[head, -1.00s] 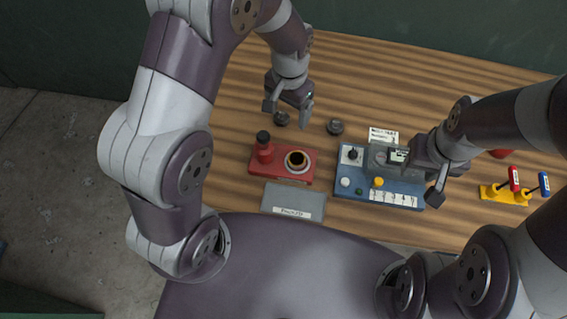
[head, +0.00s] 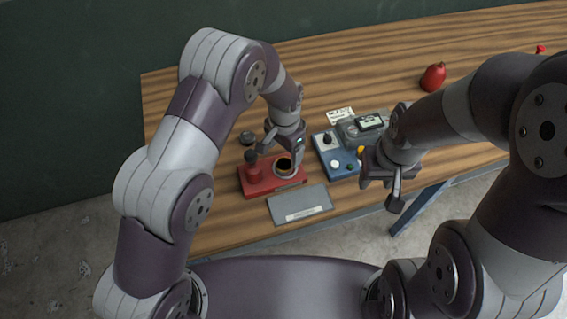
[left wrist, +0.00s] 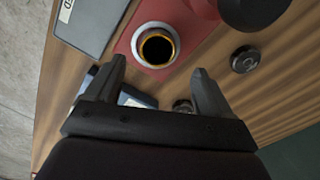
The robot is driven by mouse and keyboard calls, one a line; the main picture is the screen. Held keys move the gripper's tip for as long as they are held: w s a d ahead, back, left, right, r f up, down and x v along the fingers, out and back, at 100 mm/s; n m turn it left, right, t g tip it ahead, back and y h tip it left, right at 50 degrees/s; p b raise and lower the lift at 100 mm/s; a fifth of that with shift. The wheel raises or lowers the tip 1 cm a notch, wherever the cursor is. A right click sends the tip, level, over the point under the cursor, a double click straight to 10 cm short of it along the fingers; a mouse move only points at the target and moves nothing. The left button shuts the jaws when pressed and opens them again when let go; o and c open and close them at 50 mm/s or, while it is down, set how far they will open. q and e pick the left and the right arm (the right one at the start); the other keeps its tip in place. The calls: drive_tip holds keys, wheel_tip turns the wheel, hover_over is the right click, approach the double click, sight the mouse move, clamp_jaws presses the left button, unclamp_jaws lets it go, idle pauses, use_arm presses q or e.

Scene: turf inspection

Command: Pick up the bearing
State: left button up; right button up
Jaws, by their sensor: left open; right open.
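A ring with a pale outer rim, an orange-brown inner edge and a dark middle sits on the red fixture (head: 252,187); it may be the bearing (head: 284,168), and it also shows in the left wrist view (left wrist: 156,47). My left gripper (head: 281,154) is open and empty, close to the ring; in the left wrist view the ring lies just beyond and between its fingertips (left wrist: 158,68). I cannot tell the height gap. A dark round puck (head: 247,138) lies behind the fixture. My right gripper (head: 380,192) is open and empty, in front of the blue device.
A dark-knobbed red post (head: 254,170) stands left of the ring. A grey labelled plate (head: 300,203) lies in front. The blue device (head: 338,160) is at right. A red object (head: 433,77) stands further right.

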sight(285, 164)
use_arm(q)
drive_tip(key=f+p, duration=0.1)
drive_tip(key=s+f, duration=0.1)
drive_tip(key=shift+a+f+p, duration=0.2)
drive_tip(key=shift+f+p, duration=0.15)
drive_tip(key=shift+f, duration=0.05)
drive_tip(key=shift+w+d+f, duration=0.15)
drive_tip(key=shift+w+f, duration=0.05)
drive_tip(key=shift+f, duration=0.4)
drive_tip(key=shift+w+d+f, duration=0.15)
drive_tip(key=shift+f, duration=0.4)
drive_tip(key=shift+s+a, duration=0.15)
drive_tip(key=c, duration=0.4)
drive_tip(key=shift+r, duration=0.1)
drive_tip(key=c, duration=0.9)
drive_tip(key=shift+c, duration=0.4)
